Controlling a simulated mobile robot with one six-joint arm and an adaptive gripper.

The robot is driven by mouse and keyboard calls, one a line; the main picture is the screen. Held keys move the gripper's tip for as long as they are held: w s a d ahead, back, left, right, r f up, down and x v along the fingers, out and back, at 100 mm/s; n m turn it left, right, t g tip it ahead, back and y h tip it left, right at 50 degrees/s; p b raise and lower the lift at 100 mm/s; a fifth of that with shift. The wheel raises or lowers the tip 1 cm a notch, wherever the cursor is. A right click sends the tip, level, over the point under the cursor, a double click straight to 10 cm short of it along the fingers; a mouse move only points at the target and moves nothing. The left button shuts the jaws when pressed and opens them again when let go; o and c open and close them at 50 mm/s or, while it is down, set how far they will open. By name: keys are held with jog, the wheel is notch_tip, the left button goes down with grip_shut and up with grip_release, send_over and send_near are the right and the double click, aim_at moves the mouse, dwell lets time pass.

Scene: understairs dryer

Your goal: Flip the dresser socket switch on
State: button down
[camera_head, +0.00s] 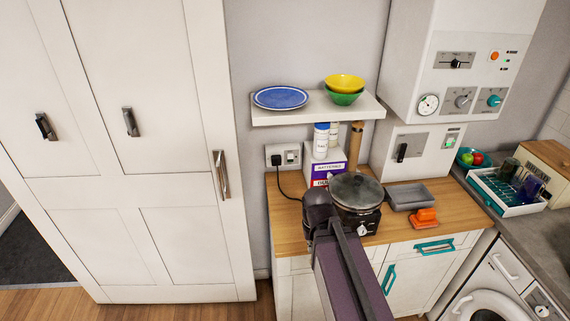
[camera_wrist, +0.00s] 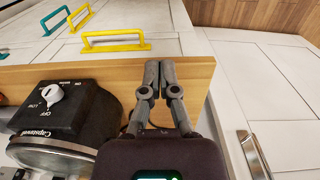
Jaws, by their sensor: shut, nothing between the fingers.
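The dresser socket (camera_head: 283,155) is a white double plate on the grey wall, just above the wooden dresser top and left of the stacked boxes. A black plug sits in its left half and a small switch (camera_head: 291,158) shows at right; whether it is on or off is too small to tell. My gripper (camera_wrist: 161,72) is shut and empty in the wrist view, its fingers seen against the wooden edge of the dresser top. In the head view my dark gripper (camera_head: 318,205) is in front of the socket, lower and to the right. The socket is not visible in the wrist view.
A lidded black cooker (camera_head: 356,195) stands right beside my gripper, its dial also in the wrist view (camera_wrist: 52,95). A black cable runs from the plug. A shelf (camera_head: 318,108) with plates and bowls hangs above. The tall white cupboard (camera_head: 150,150) stands left.

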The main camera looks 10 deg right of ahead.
jog(key=shift+d, duration=0.3)
jog(key=w+a+t+y+b, duration=0.45)
jog(key=w+a+t, duration=0.4)
jog(key=w, duration=0.75)
jog(key=w+a+r+m+t+h+b, duration=0.1)
jog(key=w+a+r+m+t+b, duration=0.3)
jog(key=w, duration=0.5)
jog(key=w+a+r+m+t+h+b, duration=0.1)
jog(key=w+r+m+t+h+b, duration=0.2)
jog(key=w+m+t, duration=0.4)
jog(key=w+d+f+m+g+h+b, duration=0.1)
jog(key=d+f+m+g+h+b, duration=0.2)
jog(key=m+h, duration=0.3)
jog(key=w+d+f+m+g+h+b, duration=0.1)
jog(key=f+m+g+h+b, duration=0.3)
jog(key=m, duration=0.5)
jog(key=d+f+h, duration=0.1)
jog(key=h, duration=0.1)
jog(key=shift+w+d+f+g+h, duration=0.25)
jog(key=shift+d+f+g+h, duration=0.1)
jog(key=shift+d, duration=0.05)
